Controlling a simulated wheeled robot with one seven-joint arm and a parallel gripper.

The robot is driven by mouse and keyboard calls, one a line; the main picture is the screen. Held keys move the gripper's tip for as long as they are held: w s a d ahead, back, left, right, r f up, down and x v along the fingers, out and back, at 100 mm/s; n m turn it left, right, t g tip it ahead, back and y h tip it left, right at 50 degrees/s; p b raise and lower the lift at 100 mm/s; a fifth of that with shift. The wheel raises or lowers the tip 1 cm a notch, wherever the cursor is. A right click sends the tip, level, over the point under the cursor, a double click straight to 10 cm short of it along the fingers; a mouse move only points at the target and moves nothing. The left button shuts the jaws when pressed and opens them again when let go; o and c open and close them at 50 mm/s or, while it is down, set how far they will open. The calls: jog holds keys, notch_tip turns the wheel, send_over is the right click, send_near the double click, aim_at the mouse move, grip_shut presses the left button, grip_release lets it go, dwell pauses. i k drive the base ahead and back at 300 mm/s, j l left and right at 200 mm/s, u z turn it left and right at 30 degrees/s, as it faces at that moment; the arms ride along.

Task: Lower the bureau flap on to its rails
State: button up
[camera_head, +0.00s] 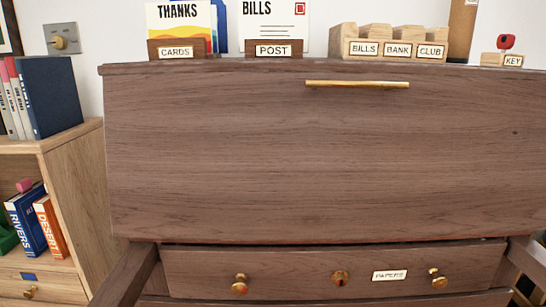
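The bureau flap (310,165) is a broad dark wood panel. It stands shut, covering the front of the bureau. A long brass bar handle (357,84) runs along near its top edge, right of the middle. The left rail (128,276) sticks out towards me below the flap's lower left corner. The right rail (526,262) sticks out below its lower right, partly cut off by the picture edge. My gripper is not in view.
A drawer (310,268) with brass knobs and a PAPERS label sits shut between the rails. On the bureau top stand a CARDS holder (176,50), a POST holder (274,50), labelled wooden boxes (395,46) and a KEY block (505,60). A bookcase (80,170) stands close at left.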

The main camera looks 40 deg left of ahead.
aim_at(224, 156)
jog(key=u, duration=1.45)
jog(key=k, duration=0.05)
